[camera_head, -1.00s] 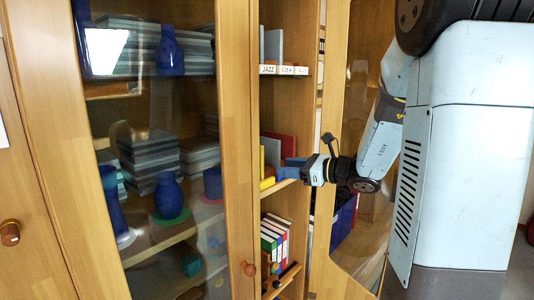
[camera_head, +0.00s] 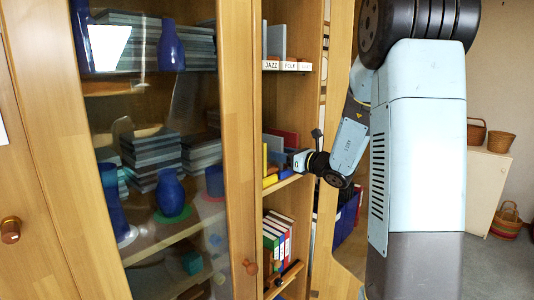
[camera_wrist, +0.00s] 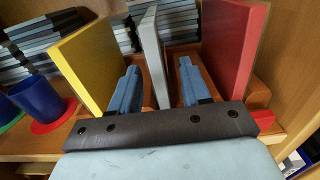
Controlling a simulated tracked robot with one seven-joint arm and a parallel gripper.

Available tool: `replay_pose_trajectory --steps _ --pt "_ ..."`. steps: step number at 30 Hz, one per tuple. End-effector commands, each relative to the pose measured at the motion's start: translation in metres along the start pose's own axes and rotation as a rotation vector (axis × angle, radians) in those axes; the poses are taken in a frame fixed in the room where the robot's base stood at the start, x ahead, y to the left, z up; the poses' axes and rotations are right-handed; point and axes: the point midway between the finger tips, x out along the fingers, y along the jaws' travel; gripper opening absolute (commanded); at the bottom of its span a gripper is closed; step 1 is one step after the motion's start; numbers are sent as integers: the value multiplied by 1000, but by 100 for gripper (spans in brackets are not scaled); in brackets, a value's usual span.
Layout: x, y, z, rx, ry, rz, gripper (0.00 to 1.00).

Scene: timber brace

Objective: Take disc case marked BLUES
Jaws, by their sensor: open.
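My gripper (camera_wrist: 158,72) is open, with one blue finger on each side of an upright grey case (camera_wrist: 154,55). The fingers look apart from its faces. A yellow case (camera_wrist: 85,62) stands to the left and a red case (camera_wrist: 233,45) to the right, all upright on a wooden shelf. In the head view my gripper (camera_head: 292,160) reaches into the middle shelf beside the yellow case (camera_head: 265,160) and red case (camera_head: 285,137). I cannot read BLUES on any case. Shelf labels above read JAZZ (camera_head: 271,65) and FOLK (camera_head: 290,66); a third is unreadable.
A glass cabinet door (camera_head: 160,110) stands left of the open shelves, with blue vases and stacked cases behind it. Coloured binders (camera_head: 277,235) stand on the shelf below. In the wrist view a blue cup (camera_wrist: 37,98) is at the left. Baskets (camera_head: 490,138) stand at the far right.

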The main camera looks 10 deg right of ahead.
Motion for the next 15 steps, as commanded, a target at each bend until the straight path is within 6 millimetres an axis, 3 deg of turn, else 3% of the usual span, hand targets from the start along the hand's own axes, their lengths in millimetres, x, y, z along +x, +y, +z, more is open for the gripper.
replay_pose_trajectory --steps 5,15 --pt "10 1 -1 0 1 3 47" --pt "51 1 -2 1 1 1 47"
